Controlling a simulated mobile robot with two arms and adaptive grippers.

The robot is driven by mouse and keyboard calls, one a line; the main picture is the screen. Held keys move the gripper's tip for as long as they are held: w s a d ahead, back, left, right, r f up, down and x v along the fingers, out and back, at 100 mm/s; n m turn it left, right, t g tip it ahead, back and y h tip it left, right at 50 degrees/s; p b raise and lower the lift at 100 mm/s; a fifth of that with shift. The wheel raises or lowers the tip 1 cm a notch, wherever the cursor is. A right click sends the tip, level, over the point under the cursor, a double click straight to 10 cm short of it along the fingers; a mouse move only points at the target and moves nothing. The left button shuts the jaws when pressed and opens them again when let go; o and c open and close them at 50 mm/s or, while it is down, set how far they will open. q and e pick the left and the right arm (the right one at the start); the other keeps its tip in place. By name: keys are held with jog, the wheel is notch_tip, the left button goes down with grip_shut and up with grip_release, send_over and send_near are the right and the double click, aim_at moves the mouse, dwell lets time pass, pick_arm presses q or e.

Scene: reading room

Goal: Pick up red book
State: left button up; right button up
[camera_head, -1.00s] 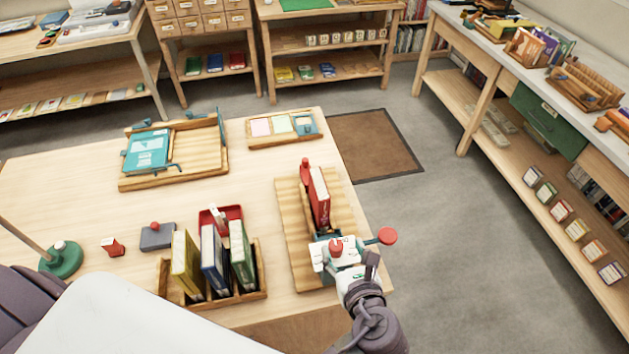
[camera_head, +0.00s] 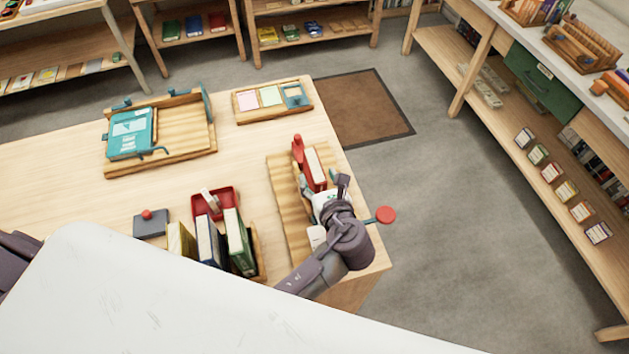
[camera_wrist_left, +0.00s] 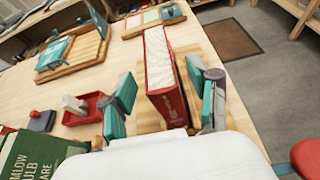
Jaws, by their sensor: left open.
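The red book (camera_head: 315,168) stands upright on a ribbed wooden stand (camera_head: 283,215) at the right side of the table. In the left wrist view the red book (camera_wrist_left: 172,105) shows its cream page edges and red cover. My left gripper (camera_head: 319,186) is at the book's near end, its wrist hiding part of the stand. In the left wrist view the teal fingers of the left gripper (camera_wrist_left: 165,92) are spread, one on each side of the book, with visible gaps. My right gripper is not in view.
A rack of yellow, blue and green books (camera_head: 209,243) stands left of the arm, beside a red tray (camera_head: 228,190). A teal book (camera_head: 130,133) lies on another wooden stand (camera_head: 190,140). A red knob (camera_head: 386,214) is at the table's right edge. Floor right of the table is clear.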

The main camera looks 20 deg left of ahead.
aim_at(315, 169)
pick_arm(q)
jog(key=p+x, duration=0.1)
jog(key=x, duration=0.2)
jog(key=shift+w+a, duration=0.2)
jog(key=shift+w, duration=0.2)
jog(key=shift+w+a+f, duration=0.2)
jog(key=shift+w+f, duration=0.05)
jog(key=shift+s+r, duration=0.1)
jog(key=shift+c, duration=0.3)
jog(key=shift+d, duration=0.1)
jog(key=shift+c, duration=1.3)
jog(key=c, duration=0.8)
grip_shut()
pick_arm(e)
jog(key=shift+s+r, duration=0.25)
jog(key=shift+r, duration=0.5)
